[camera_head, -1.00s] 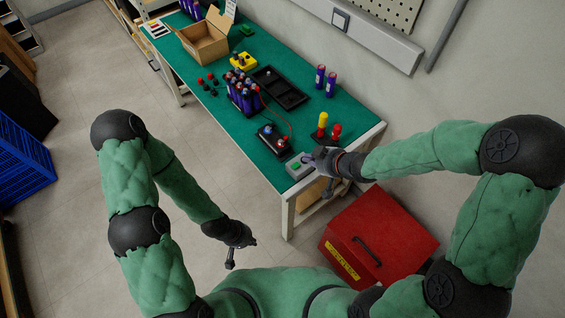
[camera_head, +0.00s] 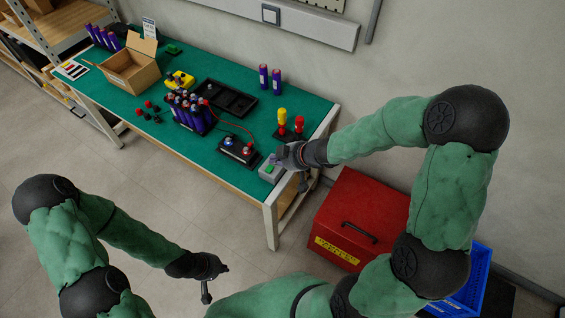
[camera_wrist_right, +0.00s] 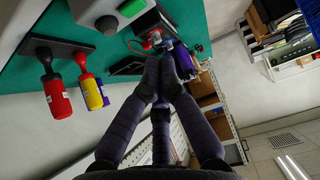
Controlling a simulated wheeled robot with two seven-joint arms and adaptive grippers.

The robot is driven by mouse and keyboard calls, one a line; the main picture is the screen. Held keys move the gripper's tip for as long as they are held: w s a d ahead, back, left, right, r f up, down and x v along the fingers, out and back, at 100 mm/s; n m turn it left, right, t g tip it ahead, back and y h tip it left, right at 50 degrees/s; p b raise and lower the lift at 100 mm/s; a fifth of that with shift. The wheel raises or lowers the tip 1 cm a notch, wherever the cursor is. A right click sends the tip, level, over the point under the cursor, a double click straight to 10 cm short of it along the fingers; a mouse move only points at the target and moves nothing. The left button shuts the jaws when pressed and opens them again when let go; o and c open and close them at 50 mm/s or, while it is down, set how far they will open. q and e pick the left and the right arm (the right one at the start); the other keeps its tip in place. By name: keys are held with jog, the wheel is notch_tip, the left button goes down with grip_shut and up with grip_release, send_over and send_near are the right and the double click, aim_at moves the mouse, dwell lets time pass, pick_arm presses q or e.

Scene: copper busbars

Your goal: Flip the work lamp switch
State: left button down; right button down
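A grey switch box (camera_head: 268,174) with a green button sits at the near right corner of the green-topped bench. It also shows at the top of the right wrist view (camera_wrist_right: 88,10), with a dark round knob beside the green button. A square wall switch (camera_head: 271,14) is on the grey trunking behind the bench. I cannot tell which is the lamp switch. My right gripper (camera_head: 283,157) is just above and behind the grey box; in its wrist view the fingers (camera_wrist_right: 162,75) meet with nothing between them. My left gripper (camera_head: 207,290) hangs low over the floor, away from the bench; its fingers are unclear.
Red and yellow-handled tools (camera_head: 283,122) stand close behind the grey box. A black unit (camera_head: 238,152), a battery pack (camera_head: 190,112), a black tray (camera_head: 224,98) and a cardboard box (camera_head: 130,68) are on the bench. A red chest (camera_head: 360,215) stands on the floor beside it.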

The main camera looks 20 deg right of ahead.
jog(key=b, duration=0.3)
send_over(269, 169)
jog(key=s, duration=0.1)
notch_tip(269, 169, down, 4)
jog(key=shift+s+f, duration=0.15)
jog(key=shift+f, duration=0.05)
jog(key=shift+f+b, duration=1)
jog(key=shift+s+f, duration=0.1)
jog(key=shift+f, duration=0.35)
jog(key=shift+s+a+p, duration=0.1)
jog(key=shift+s+p, duration=0.05)
jog(key=shift+p, duration=0.3)
jog(key=shift+f, duration=0.2)
